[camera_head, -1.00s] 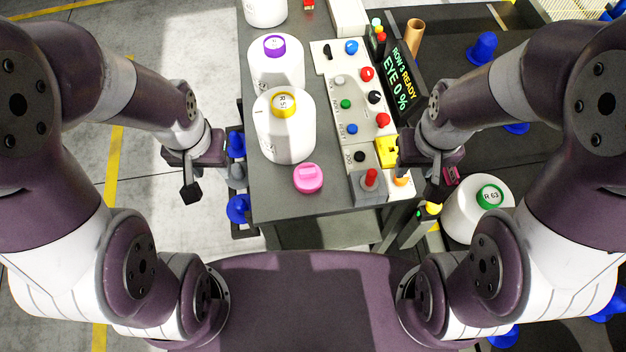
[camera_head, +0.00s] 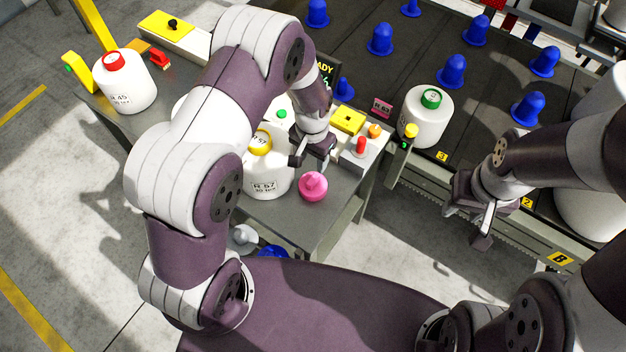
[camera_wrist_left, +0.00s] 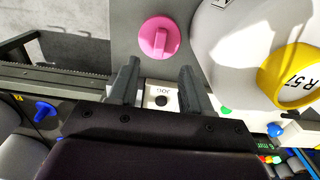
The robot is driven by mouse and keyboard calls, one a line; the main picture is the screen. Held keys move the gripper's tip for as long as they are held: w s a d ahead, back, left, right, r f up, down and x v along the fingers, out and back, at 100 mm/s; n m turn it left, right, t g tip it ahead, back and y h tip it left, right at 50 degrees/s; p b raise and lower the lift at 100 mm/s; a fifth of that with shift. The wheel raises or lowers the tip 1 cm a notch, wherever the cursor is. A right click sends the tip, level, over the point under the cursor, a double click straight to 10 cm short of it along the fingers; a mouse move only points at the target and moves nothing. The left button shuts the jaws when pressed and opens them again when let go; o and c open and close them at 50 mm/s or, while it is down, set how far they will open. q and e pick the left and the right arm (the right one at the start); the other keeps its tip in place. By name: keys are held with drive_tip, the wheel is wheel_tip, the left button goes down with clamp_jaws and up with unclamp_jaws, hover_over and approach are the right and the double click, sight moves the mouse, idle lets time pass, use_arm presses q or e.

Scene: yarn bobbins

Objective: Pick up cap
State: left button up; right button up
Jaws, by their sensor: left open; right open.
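The pink cap (camera_head: 313,187) lies on the grey table's (camera_head: 310,224) near corner, beside the white bobbin (camera_head: 268,182) marked R 57 with a yellow top. The pink cap also shows in the left wrist view (camera_wrist_left: 158,39), just beyond the fingertips, with its raised grip bar facing up. My left gripper (camera_head: 309,162) is open and empty, above the table just behind the cap. Its two fingers also show in the left wrist view (camera_wrist_left: 160,68), apart and not touching the cap. My right gripper (camera_head: 466,224) is open and empty, off the table in front of the conveyor's edge.
A control panel with a red knob (camera_head: 360,146) and a yellow box (camera_head: 347,120) stands right of my left gripper. A white bobbin with a green top (camera_head: 426,118) stands on the dark conveyor, among several blue cones (camera_head: 381,39). Another with a red top (camera_head: 124,84) stands far left.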

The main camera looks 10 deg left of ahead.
sight(313, 179)
use_arm(q)
drive_tip(key=f, duration=0.3)
drive_tip(key=shift+s+d+f, duration=0.15)
drive_tip(key=shift+s+d, duration=0.1)
drive_tip(key=f, duration=0.1)
drive_tip(key=f+p, duration=0.1)
drive_tip(key=f, duration=0.3)
drive_tip(key=shift+w+a+f+p, duration=0.2)
drive_tip(key=shift+w+a+p, duration=0.05)
drive_tip(key=shift+w+p, duration=0.15)
drive_tip(key=shift+f, duration=0.4)
drive_tip(key=shift+d+f, duration=0.1)
drive_tip(key=shift+f, duration=0.1)
clamp_jaws()
